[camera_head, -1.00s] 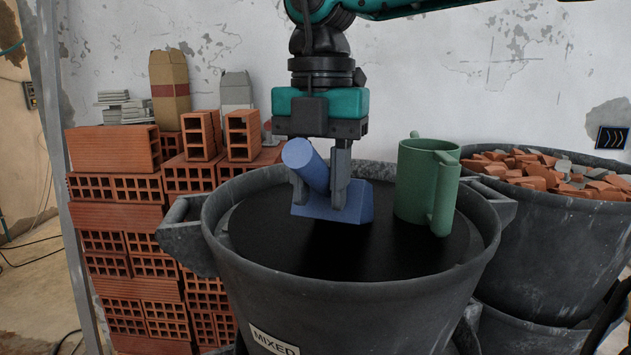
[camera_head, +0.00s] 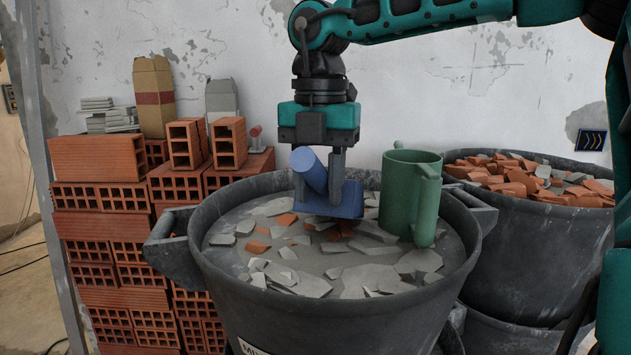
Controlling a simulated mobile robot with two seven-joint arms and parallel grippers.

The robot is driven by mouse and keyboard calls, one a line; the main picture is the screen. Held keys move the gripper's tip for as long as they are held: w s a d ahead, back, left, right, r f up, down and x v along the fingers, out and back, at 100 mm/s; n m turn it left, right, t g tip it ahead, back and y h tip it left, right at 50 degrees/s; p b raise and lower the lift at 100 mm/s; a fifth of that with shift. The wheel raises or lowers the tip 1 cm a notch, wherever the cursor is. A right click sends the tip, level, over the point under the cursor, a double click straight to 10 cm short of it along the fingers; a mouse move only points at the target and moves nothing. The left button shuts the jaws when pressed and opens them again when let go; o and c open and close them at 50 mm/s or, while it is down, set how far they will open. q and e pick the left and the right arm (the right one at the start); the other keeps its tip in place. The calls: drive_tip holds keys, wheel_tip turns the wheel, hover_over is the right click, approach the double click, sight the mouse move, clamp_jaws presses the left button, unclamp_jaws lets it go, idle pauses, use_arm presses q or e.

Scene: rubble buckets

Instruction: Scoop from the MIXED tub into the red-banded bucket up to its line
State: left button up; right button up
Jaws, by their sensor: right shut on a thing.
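The MIXED tub (camera_head: 330,318) is a large grey tub in the middle; its label is cut off at the bottom edge. Grey shards and a few orange brick pieces lie on its grey fill. My right gripper (camera_head: 318,190) comes down from above, shut on a blue scoop (camera_head: 345,201). The scoop is over the rubble near the tub's back; whether it touches the rubble is unclear. A green mug-like vessel (camera_head: 400,195) with a handle is at the tub's right side, low over the rubble. I see no red-banded bucket. My left gripper is not in view.
A second grey tub (camera_head: 530,255) at the right holds brick and grey rubble (camera_head: 530,180). Stacked bricks (camera_head: 110,240) stand at the left, with a brown red-striped package (camera_head: 154,95) and grey tiles (camera_head: 105,115) on top. A wall is close behind.

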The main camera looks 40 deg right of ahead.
sight(312, 149)
drive_tip(key=shift+w, duration=0.1)
drive_tip(key=shift+a+r+t+h+b, duration=0.1)
drive_tip(key=shift+r+t+h+b, duration=0.2)
drive_tip(key=shift+b, duration=0.15)
drive_tip(key=shift+s+a+r+t+h, duration=0.35)
drive_tip(key=shift+r+h, duration=0.15)
drive_tip(key=shift+r, duration=0.1)
drive_tip(key=shift+s+a+r+t+h, duration=0.2)
drive_tip(key=shift+a+r+t+h, duration=0.1)
drive_tip(key=shift+r+h, duration=0.25)
drive_tip(key=shift+s+a+r+t+h+b, duration=0.2)
drive_tip(key=shift+a+r+t+h, duration=0.1)
drive_tip(key=shift+r+h, duration=0.25)
drive_tip(key=shift+s+a+r+t+h+b, duration=0.15)
drive_tip(key=shift+a+r+t+h+b, duration=0.2)
drive_tip(key=shift+r, duration=0.3)
drive_tip(key=shift+d, duration=0.15)
wheel_tip(312, 149, up, 8)
drive_tip(key=p, duration=0.6)
drive_tip(key=shift+f, duration=0.25)
drive_tip(key=shift+r+p, duration=0.35)
drive_tip(key=shift+p, duration=0.05)
drive_tip(key=shift+f, duration=0.1)
